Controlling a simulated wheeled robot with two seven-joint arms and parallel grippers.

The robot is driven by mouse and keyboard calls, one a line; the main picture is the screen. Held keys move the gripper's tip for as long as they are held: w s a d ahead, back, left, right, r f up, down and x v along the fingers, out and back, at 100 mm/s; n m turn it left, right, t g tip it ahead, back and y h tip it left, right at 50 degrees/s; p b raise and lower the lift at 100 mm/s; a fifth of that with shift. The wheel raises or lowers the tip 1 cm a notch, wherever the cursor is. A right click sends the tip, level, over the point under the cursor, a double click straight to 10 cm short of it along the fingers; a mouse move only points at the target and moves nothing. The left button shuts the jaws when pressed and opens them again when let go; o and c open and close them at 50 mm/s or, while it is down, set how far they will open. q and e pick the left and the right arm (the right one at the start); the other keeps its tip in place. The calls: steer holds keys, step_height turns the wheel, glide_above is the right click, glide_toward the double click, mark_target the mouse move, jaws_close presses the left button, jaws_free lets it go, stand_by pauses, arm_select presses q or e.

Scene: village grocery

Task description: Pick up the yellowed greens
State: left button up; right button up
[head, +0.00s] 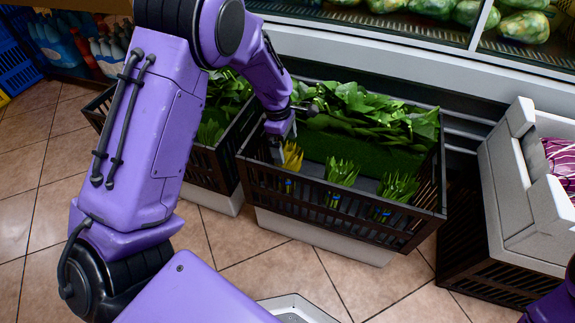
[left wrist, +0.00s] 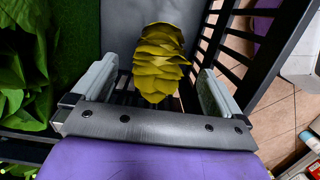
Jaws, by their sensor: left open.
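The yellowed greens (head: 292,157) are a small yellow bunch in the left front corner of the dark slatted crate (head: 340,212). In the left wrist view the yellowed greens (left wrist: 160,58) show as a stack of olive-yellow leaves between my fingers. My left gripper (head: 282,138) is open, directly above and beside the bunch, with its fingers (left wrist: 156,90) on either side of it. My right gripper is not in view; only a purple bit of my right arm shows at the lower right.
Two green bunches (head: 341,172) (head: 398,187) stand in the same crate's front row, with leafy greens (head: 365,112) behind. Another crate of greens (head: 222,110) is to the left. A pale grey crate (head: 520,190) stands to the right.

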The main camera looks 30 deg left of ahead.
arm_select(q)
steer(key=f+b, duration=0.2)
steer(key=f, duration=0.1)
steer(key=f+b, duration=0.1)
steer(key=f, duration=0.1)
steer(key=shift+w+d, duration=0.2)
steer(key=shift+d, duration=0.15)
steer(key=shift+r, duration=0.15)
steer(key=shift+c, duration=0.7)
steer(key=c, duration=1.5)
steer(key=shift+r, duration=0.15)
